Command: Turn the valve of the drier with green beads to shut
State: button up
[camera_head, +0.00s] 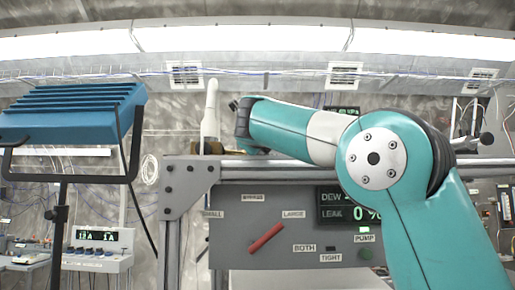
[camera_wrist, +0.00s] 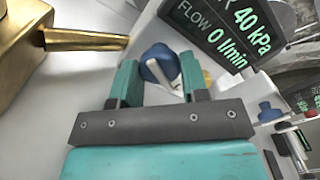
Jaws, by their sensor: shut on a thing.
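In the wrist view my gripper (camera_wrist: 159,75) has its two teal fingers on either side of a blue valve knob (camera_wrist: 157,62) with a pale bar across it. The gripper is shut on this knob. Part of the knob is hidden behind the fingers. A second blue knob (camera_wrist: 267,111) stands at the right of the wrist view, apart from the gripper. No green beads can be made out, so I cannot tell which drier the held knob belongs to. In the head view my arm's far end hides the gripper and the valve.
A brass body with a spout (camera_wrist: 85,40) lies left of my fingers. A display (camera_wrist: 232,30) reads 40 kPa and 0 l/min. In the head view a panel with a red lever (camera_head: 266,238) is below the arm, and a blue lamp (camera_head: 75,113) stands left. A white cone (camera_head: 211,113) stands near my wrist.

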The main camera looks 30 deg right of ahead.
jog(key=m+b, duration=0.3)
jog(key=shift+f, duration=0.25)
jog(key=m+b, duration=0.1)
jog(key=m, duration=0.2)
jog(key=shift+r+b, duration=0.1)
jog(key=shift+b, duration=0.3)
jog(key=m+b, duration=0.1)
jog(key=m, duration=0.5)
jog(key=shift+r, duration=0.15)
jog(key=shift+m, duration=0.3)
jog(key=o, duration=0.9)
jog(key=shift+o, duration=0.2)
jog(key=shift+b, duration=0.3)
jog(key=b+v, duration=0.4)
jog(key=v, duration=1.3)
jog(key=shift+s+a, duration=0.2)
